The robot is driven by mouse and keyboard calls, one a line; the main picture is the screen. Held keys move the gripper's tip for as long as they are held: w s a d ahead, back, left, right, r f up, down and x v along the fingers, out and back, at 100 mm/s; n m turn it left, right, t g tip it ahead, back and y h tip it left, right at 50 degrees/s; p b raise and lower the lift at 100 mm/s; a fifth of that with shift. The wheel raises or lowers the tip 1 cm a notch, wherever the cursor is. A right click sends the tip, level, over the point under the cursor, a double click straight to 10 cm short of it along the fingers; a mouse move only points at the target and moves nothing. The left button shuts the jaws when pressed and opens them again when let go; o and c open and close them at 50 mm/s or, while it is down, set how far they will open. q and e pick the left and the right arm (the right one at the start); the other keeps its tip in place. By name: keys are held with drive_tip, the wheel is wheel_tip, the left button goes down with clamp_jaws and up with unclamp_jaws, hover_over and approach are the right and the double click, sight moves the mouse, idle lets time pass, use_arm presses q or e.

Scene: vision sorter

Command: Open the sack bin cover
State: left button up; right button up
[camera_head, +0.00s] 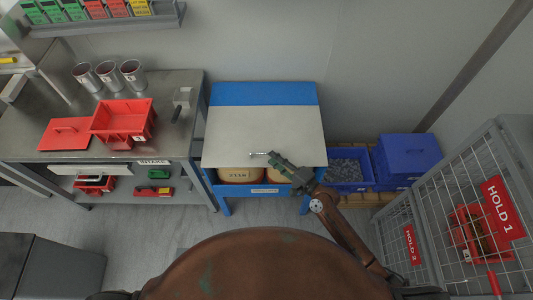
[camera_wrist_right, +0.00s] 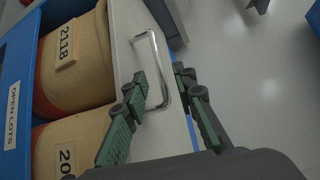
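The sack bin (camera_head: 222,200) is a blue-framed box in the middle of the head view. Its pale grey cover (camera_head: 262,125) has a blue band at the back and a metal handle (camera_head: 258,153) near the front edge. Sacks (camera_head: 240,175) show below that edge; one is labelled 2118. My right gripper (camera_head: 272,158) is at the handle. In the right wrist view, its fingers (camera_wrist_right: 160,74) are apart, with the handle bar (camera_wrist_right: 161,75) between them and gaps visible on both sides. My left gripper is not in view.
A steel bench (camera_head: 180,145) with a red bin (camera_head: 122,120) and metal cups stands on the left. Blue crates (camera_head: 408,155) stand right of the bin. Wire cages marked HOLD 1 (camera_head: 500,208) and HOLD 2 (camera_head: 411,244) are at the right. The wall is behind.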

sight(266, 153)
drive_tip(key=x, duration=0.5)
drive_tip(key=shift+c, duration=0.6)
clamp_jaws()
